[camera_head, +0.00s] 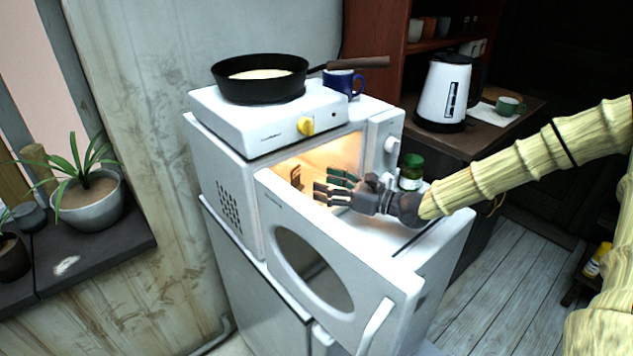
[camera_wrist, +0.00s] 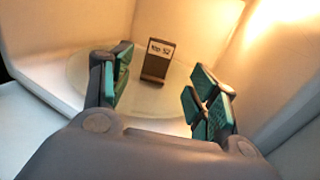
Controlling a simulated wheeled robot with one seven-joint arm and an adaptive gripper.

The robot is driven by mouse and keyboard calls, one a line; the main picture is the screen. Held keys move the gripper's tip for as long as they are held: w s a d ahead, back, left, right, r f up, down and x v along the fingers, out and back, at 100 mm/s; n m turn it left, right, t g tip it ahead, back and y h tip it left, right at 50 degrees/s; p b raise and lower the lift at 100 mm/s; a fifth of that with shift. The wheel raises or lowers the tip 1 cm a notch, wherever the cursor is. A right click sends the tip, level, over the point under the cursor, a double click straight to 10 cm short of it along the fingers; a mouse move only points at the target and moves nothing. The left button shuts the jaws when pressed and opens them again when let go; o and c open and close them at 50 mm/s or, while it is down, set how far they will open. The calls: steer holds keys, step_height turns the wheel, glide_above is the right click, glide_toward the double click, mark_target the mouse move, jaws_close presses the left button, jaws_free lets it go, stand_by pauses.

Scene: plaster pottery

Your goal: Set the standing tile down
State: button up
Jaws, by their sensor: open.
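The standing tile (camera_wrist: 157,62) is a small dark brown upright piece with a pale label on its upper part. It stands on the round glass turntable (camera_wrist: 90,80) inside the lit microwave. In the head view the tile (camera_head: 296,174) shows as a small brown shape beyond my fingertips. My gripper (camera_head: 324,186) reaches in at the open microwave front. In the wrist view my gripper (camera_wrist: 163,92) is open and empty, with its green-padded fingers spread left and right. The tile stands ahead of them, between their directions, apart from both.
The open microwave door (camera_head: 258,215) stands in front of my gripper. A hotplate (camera_head: 240,125) with a black pan (camera_head: 262,88) and a blue mug (camera_head: 342,84) are on top of the microwave. A green-lidded jar (camera_head: 411,172) stands close beside my wrist. A kettle (camera_head: 447,95) is behind.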

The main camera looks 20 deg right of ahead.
steer(key=v, duration=0.3)
steer(key=shift+s+d, duration=0.25)
steer(key=shift+s, duration=0.05)
